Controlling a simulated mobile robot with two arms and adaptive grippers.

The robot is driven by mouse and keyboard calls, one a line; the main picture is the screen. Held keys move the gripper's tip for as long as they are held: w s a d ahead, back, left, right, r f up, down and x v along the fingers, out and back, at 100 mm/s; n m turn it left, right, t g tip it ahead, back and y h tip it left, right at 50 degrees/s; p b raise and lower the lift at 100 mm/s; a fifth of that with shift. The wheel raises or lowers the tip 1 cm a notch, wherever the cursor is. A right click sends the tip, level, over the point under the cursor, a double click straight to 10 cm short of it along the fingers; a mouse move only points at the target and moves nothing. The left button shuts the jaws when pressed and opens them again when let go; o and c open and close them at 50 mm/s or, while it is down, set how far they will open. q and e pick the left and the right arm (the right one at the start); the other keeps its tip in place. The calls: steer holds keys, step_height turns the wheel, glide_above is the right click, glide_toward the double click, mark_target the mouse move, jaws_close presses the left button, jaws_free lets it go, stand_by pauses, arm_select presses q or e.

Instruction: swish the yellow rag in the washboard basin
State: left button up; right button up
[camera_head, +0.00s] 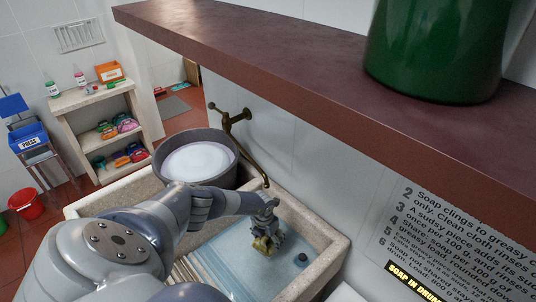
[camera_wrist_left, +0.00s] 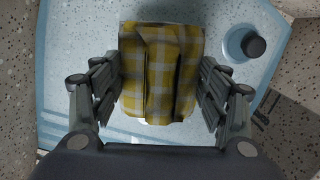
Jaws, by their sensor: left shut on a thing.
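The yellow checked rag (camera_head: 261,244) is in the stone washboard basin (camera_head: 333,240), low over the pale blue floor or water; I cannot tell whether it touches. My left gripper (camera_head: 268,232) reaches down into the basin and is shut on the rag. In the left wrist view the folded rag (camera_wrist_left: 158,75) sits between the two fingers of the gripper (camera_wrist_left: 160,92). The ridged washboard part (camera_head: 188,272) is at the basin's near left, partly hidden by my arm. My right gripper is not in view.
A dark round plug (camera_head: 302,258) lies right of the rag. A grey tub (camera_head: 168,180) with white foam stands at the basin's back left, beside a brass tap (camera_head: 238,117). A dark red shelf (camera_head: 260,45) bearing a green container (camera_head: 435,50) overhangs the basin.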

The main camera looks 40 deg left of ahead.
arm_select(q)
step_height(320, 180, up, 11)
steer(key=shift+s+r+p, duration=0.1)
steer(key=shift+r+p, duration=0.05)
steer(key=shift+p, duration=0.2)
stand_by(0.3)
stand_by(1.1)
